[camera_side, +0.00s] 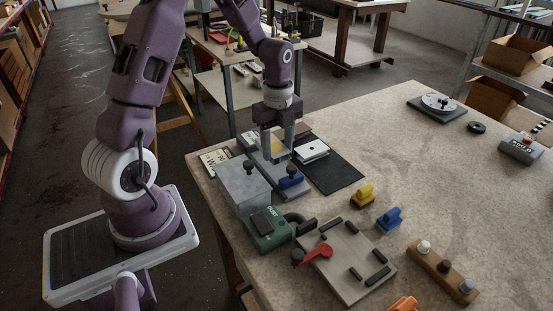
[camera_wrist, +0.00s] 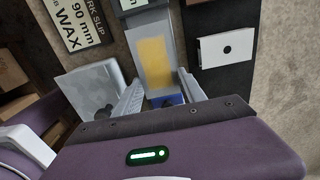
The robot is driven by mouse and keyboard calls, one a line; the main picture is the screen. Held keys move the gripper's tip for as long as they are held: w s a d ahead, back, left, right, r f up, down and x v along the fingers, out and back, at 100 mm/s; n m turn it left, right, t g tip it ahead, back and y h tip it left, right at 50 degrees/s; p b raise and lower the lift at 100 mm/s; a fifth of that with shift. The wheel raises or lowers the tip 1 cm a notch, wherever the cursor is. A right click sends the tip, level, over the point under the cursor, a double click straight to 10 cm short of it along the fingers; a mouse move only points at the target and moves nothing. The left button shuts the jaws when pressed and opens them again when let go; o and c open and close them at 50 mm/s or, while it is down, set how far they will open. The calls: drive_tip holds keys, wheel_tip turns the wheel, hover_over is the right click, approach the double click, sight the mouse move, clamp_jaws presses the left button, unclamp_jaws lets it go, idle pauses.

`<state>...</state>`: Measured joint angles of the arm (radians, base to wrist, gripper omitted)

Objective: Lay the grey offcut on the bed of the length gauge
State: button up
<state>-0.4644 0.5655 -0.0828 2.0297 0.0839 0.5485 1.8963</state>
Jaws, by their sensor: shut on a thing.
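The length gauge (camera_side: 297,191) stands on the near left part of the table, a long grey bed with a blue stop (camera_side: 291,180) and a dark knob near its front end. In the wrist view the bed (camera_wrist: 141,22) runs away between my fingers, and a yellow patch (camera_wrist: 153,62) shows there. My gripper (camera_side: 278,148) points down, low over the bed. Its fingers, also in the wrist view (camera_wrist: 161,80), are spread apart and shut on the grey offcut, whose outline I cannot tell from the grey bed. Whether it touches the bed is unclear.
A white block with a hole (camera_side: 313,149) lies on a black mat (camera_side: 338,174) right of the gauge. A grey box (camera_side: 240,188) stands close to its left. A green device (camera_side: 267,231) and a clamp board (camera_side: 345,262) are nearer. The table's right side has free room.

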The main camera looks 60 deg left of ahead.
sight(278, 150)
drive_tip(key=shift+f, duration=1.95)
drive_tip(key=o, duration=1.4)
drive_tip(key=shift+f, duration=0.1)
drive_tip(key=shift+c, duration=0.2)
wheel_tip(278, 150, up, 12)
drive_tip(key=shift+r, duration=0.1)
drive_tip(key=s+d+r+n+t+y, duration=0.1)
drive_tip(key=s+d+r+n+t, duration=0.2)
drive_tip(key=s+d+r+n, duration=0.7)
drive_tip(key=s+d+r+n+t+h, duration=0.1)
drive_tip(key=s+d+n, duration=0.3)
drive_tip(key=s+n, duration=0.4)
drive_tip(key=shift+s+r+t, duration=0.4)
drive_tip(key=shift+s+t, duration=0.25)
drive_tip(key=shift+t, duration=0.15)
